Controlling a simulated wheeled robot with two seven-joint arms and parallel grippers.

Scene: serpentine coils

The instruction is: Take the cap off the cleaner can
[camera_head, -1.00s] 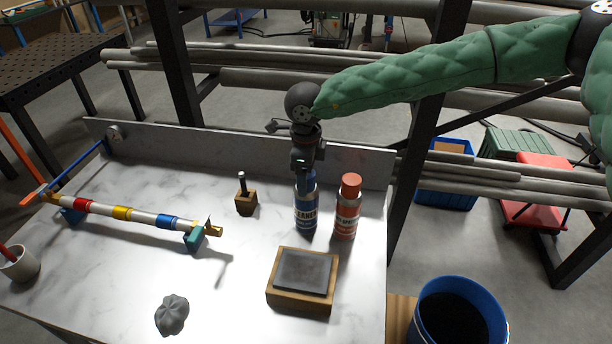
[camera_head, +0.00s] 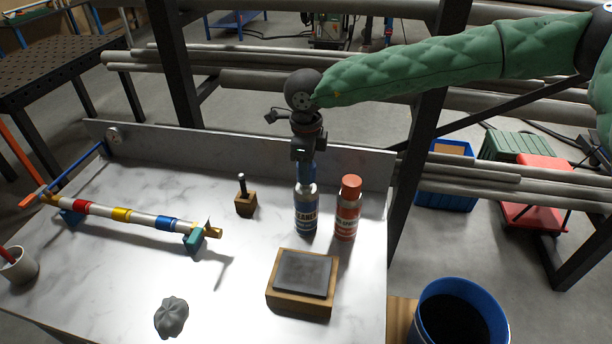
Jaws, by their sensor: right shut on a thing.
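The cleaner can (camera_head: 306,213), silver with a blue label, stands upright near the back right of the marble-topped bench. My right gripper (camera_head: 305,166) points down directly above the can. It is shut on the blue cap (camera_head: 307,173), which shows just below and between the fingers. The silver top of the can shows under the cap. I cannot tell whether a gap parts the cap from the can. My left gripper is out of view.
A red-capped spray can (camera_head: 348,208) stands close to the right of the cleaner can. A sharpening stone on a wooden block (camera_head: 302,283) lies in front. A small wooden block with a dark peg (camera_head: 245,203) stands left. A blue bin (camera_head: 463,312) is beyond the bench's right edge.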

